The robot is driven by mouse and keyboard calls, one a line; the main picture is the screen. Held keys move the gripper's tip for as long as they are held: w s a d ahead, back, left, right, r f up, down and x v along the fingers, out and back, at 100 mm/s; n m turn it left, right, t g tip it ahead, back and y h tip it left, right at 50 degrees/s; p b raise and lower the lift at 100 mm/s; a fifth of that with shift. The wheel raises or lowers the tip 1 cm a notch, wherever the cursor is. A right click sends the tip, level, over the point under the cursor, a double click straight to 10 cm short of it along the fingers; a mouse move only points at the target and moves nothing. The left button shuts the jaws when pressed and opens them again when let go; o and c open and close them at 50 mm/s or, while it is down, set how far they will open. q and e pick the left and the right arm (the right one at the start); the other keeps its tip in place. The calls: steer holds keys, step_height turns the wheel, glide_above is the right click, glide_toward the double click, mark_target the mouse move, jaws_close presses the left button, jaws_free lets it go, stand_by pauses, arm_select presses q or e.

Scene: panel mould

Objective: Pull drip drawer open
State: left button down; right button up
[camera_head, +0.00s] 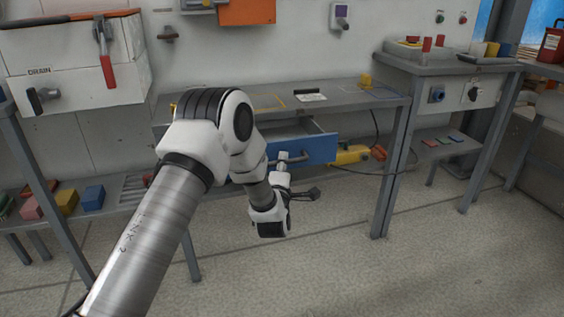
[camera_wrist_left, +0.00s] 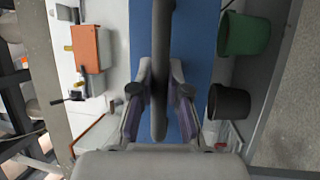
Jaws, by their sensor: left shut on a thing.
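The blue drawer (camera_head: 318,149) under the middle bench stands partly out, and its pale inside shows behind the front. Its grey bar handle (camera_head: 293,158) is on the blue face. My left gripper (camera_head: 283,172) is at this handle, with my arm hiding the drawer's left part. In the left wrist view the handle (camera_wrist_left: 161,60) runs upright before the blue front (camera_wrist_left: 200,45). The fingers of my left gripper (camera_wrist_left: 160,95) lie on both sides of it, shut on it. My right gripper is in neither view.
The grey bench (camera_head: 345,105) spans above the drawer. A yellow tool (camera_head: 350,154) with a cable lies right of it, near a bench leg (camera_head: 392,170). Coloured blocks (camera_head: 66,202) sit on the low left shelf. The floor in front is clear.

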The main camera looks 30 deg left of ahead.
arm_select(q)
steer(key=c, duration=1.1)
jaws_free()
steer(key=shift+c, duration=0.2)
steer(key=v, duration=1.2)
